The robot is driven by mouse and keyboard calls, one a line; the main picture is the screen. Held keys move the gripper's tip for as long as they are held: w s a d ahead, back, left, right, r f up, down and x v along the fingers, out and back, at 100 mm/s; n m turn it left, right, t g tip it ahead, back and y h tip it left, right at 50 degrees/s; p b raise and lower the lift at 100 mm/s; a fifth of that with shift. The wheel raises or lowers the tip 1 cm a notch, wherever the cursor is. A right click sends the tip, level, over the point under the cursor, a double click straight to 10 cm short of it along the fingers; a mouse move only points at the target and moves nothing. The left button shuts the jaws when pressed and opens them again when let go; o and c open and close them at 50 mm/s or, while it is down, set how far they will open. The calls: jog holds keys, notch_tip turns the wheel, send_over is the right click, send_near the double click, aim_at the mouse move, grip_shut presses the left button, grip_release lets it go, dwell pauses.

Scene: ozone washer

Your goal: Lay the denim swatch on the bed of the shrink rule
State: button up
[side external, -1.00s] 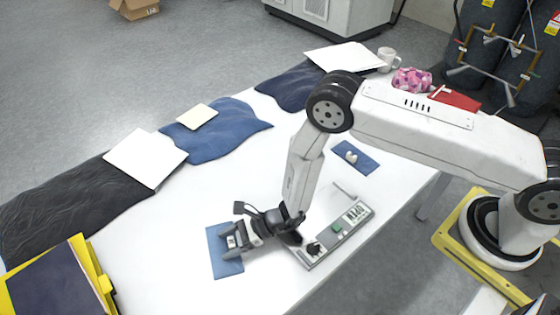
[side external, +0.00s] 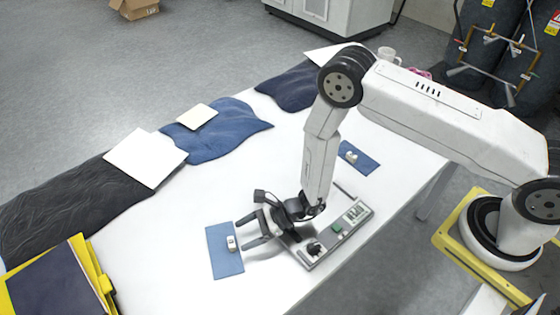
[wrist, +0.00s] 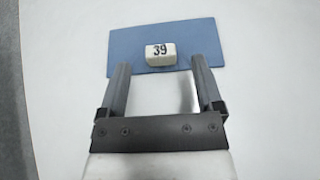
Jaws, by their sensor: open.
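A blue denim swatch (side external: 224,252) lies flat on the white table, with a small white block (side external: 231,242) on it. In the wrist view the block (wrist: 160,54) is marked 39 and sits near the lower middle of the swatch (wrist: 190,32). My gripper (side external: 241,232) is open and empty; its fingers point at the swatch and end just short of the block. The shrink rule (side external: 335,235) is a grey bar-like device to the right of my gripper, with a green patch, a dark knob and a numbered end. Part of its left side is hidden by my gripper.
Another blue swatch (side external: 358,158) with a small white piece lies farther back on the table (side external: 180,240). Folded dark and blue fabrics (side external: 225,130) and white cards line the left edge. A yellow-edged folder (side external: 60,285) is at lower left.

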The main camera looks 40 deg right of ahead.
notch_tip(320, 180, up, 7)
dwell(0.5)
jog(key=shift+a+f, duration=0.1)
dwell(0.3)
jog(key=s+d+r+n+g+h, duration=0.5)
jog(key=s+d+r+n+g, duration=0.3)
jog(key=n, duration=0.4)
jog(key=s+d+r+n+t+h, duration=0.1)
jog(key=d+r+n+t+h, duration=0.1)
jog(key=d, duration=0.7)
jog(key=s+d+r+n+t+h, duration=0.2)
jog(key=d+r+n+h, duration=0.3)
jog(key=d+n, duration=0.3)
jog(key=shift+d+r+n+t, duration=0.3)
jog(key=shift+d+r+t, duration=0.25)
jog(key=shift+r+t, duration=0.25)
